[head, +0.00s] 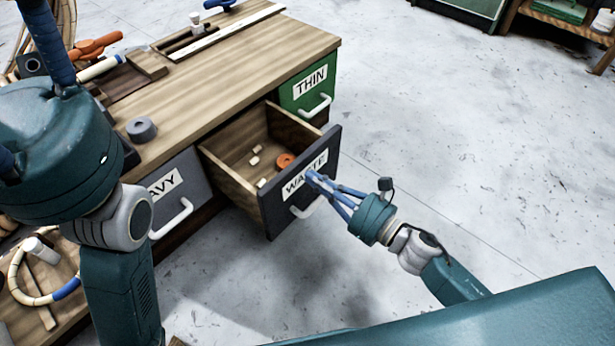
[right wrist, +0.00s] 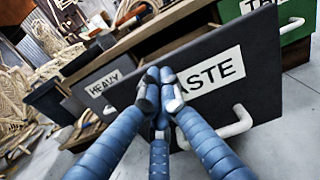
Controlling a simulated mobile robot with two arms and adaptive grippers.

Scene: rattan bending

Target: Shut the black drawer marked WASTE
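The black WASTE drawer (head: 325,185) stands pulled out from the bench, with a white label and a white handle (head: 307,208). Inside it lie an orange ring (head: 285,160) and several small pale pieces. My right gripper (head: 310,176) is at the drawer's front face, its blue fingers drawn together over the label. In the right wrist view the fingertips (right wrist: 161,80) meet in front of the drawer front (right wrist: 200,75), left of the handle (right wrist: 230,124). Nothing shows between them. I cannot tell if they touch the face.
The green THIN drawer (head: 308,90) and the grey HEAVY drawer (head: 182,190), both shut, flank the open drawer. A grey ring (head: 141,129) lies on the wooden benchtop (head: 230,80). The floor (head: 440,150) to the right is clear.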

